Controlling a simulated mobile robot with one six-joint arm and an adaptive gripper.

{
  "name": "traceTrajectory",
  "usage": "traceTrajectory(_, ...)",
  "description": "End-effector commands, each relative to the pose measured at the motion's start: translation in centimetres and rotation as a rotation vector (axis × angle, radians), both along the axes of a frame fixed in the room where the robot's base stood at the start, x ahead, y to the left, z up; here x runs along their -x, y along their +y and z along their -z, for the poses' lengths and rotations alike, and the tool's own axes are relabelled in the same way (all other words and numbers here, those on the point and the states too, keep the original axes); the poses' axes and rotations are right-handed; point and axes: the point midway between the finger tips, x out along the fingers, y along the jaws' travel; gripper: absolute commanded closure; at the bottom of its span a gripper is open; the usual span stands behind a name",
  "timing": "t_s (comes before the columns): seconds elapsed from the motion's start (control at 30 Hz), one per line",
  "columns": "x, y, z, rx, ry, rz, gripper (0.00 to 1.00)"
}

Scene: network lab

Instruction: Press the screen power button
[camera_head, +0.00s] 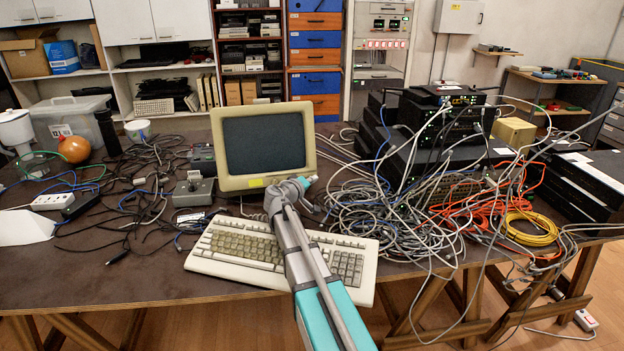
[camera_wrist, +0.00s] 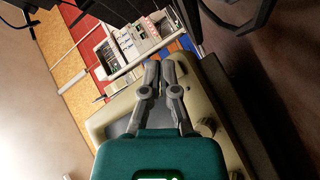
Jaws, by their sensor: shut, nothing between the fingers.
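The screen is an old beige monitor (camera_head: 240,182) with a dark display, standing on the table behind a keyboard. My gripper (camera_head: 309,181) is at the lower right corner of its bezel, and my arm hides part of that corner. In the wrist view my gripper (camera_wrist: 160,68) has its two grey fingers close together and empty. The monitor's beige bezel (camera_wrist: 210,105) lies under and beside them, with the dark display at the left. Round knobs (camera_wrist: 206,127) show on the bezel, right of the fingers. I cannot make out which control is the power button, or whether the fingers touch the monitor.
A beige keyboard (camera_head: 225,250) lies under my forearm. Tangled grey cables (camera_head: 370,215) and stacked black network gear (camera_head: 445,125) crowd the right side. A grey box with a knob (camera_head: 194,190) stands left of the monitor. Bare table shows at front left.

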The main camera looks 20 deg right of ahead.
Motion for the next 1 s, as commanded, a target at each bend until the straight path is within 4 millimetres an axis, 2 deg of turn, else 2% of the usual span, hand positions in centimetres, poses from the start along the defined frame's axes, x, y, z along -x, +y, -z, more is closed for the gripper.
traceTrajectory(1.0,-0.85,-0.19,0.24,0.000,0.000,0.000,1.00)
